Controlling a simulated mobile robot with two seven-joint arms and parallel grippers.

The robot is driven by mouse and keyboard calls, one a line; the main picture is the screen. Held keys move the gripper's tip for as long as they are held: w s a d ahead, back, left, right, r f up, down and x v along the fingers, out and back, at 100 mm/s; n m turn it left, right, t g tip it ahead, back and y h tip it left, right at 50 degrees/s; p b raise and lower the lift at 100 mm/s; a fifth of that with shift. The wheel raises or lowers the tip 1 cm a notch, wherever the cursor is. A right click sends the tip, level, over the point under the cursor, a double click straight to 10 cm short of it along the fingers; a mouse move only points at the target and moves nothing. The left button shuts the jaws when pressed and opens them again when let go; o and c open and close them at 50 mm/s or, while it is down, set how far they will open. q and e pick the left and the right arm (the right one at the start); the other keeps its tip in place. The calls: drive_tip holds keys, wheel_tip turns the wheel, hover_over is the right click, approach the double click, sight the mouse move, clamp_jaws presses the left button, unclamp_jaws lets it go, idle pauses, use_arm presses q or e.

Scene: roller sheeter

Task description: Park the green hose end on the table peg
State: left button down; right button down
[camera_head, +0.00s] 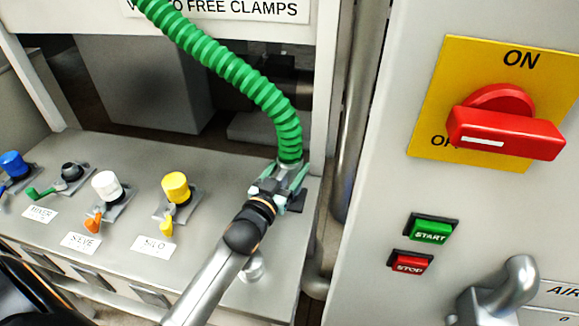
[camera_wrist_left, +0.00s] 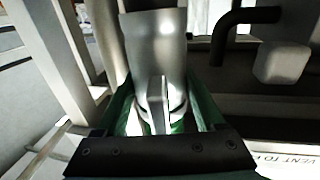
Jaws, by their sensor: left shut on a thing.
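The green ribbed hose (camera_head: 235,70) hangs from the upper left and curves down to its end at my left gripper (camera_head: 282,180). My left gripper is shut on the metal cuff of the hose end (camera_head: 290,166), low over the right part of the steel table. In the left wrist view the bare metal cuff (camera_wrist_left: 155,50) stands between the green fingers of the left gripper (camera_wrist_left: 160,118). A short metal stub (camera_head: 252,268), possibly the table peg, stands beside my arm and is partly hidden by it. A dark plate (camera_head: 296,200) shows under the gripper; whether the cuff touches it is unclear.
The steel table (camera_head: 225,160) carries a yellow-capped fitting (camera_head: 175,187), a white-capped one (camera_head: 107,185), a black one (camera_head: 72,171) and a blue one (camera_head: 13,165). A control cabinet (camera_head: 385,170) with a red switch (camera_head: 505,120) stands at right, beside a vertical pipe (camera_head: 358,120).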

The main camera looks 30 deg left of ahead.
use_arm(q)
drive_tip(key=shift+f, duration=0.15)
drive_tip(key=shift+f+b, duration=0.35)
drive_tip(key=shift+f, duration=0.4)
idle(0.4)
idle(0.4)
